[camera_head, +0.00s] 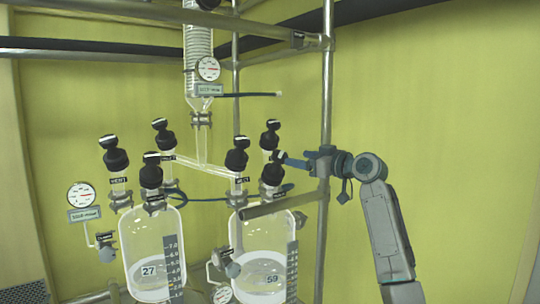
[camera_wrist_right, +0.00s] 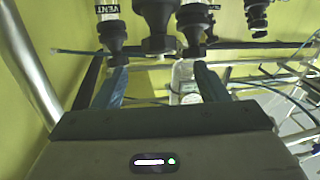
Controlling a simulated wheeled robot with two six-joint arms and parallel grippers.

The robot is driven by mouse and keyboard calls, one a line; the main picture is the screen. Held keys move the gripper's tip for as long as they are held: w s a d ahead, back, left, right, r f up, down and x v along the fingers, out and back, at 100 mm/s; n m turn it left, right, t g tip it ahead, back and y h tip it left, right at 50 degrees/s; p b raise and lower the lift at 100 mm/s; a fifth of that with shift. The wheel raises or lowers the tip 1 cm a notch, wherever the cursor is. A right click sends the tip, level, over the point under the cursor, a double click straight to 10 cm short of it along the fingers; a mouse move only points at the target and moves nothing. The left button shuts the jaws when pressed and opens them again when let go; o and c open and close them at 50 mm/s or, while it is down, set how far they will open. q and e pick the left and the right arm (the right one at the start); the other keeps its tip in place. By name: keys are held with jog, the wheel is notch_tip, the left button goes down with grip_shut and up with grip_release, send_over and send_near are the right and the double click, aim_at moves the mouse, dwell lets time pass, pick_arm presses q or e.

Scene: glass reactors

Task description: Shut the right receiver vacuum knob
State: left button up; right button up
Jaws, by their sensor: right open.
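The right receiver (camera_head: 264,236) is a clear glass vessel marked 59, with black knobs above it. One black knob (camera_head: 270,136) stands at the back, another (camera_head: 236,157) at the left and a third (camera_head: 272,176) at the front right. I cannot read which is the vacuum knob. My right gripper (camera_head: 281,158) reaches in from the right, its tips beside the back and front right knobs. In the right wrist view the gripper (camera_wrist_right: 160,70) is open with blue fingers apart; a black knob (camera_wrist_right: 156,28) shows beyond the gap. I see nothing held. My left gripper is out of view.
The left receiver (camera_head: 150,240), marked 27, has its own black knobs (camera_head: 115,155) on top. A grey horizontal bar (camera_head: 275,207) crosses the right receiver. A metal post (camera_head: 327,100) rises beside my right gripper. A glass column (camera_head: 198,50) with a gauge (camera_head: 208,68) hangs above.

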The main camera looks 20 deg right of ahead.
aim_at(283, 155)
jog(key=p+x, duration=0.4)
jog(key=x, duration=0.5)
jog(key=shift+w+a+f, duration=0.1)
jog(key=shift+w+a, duration=0.3)
jog(key=shift+w, duration=0.2)
jog(key=shift+c, duration=0.2)
jog(key=c, duration=1)
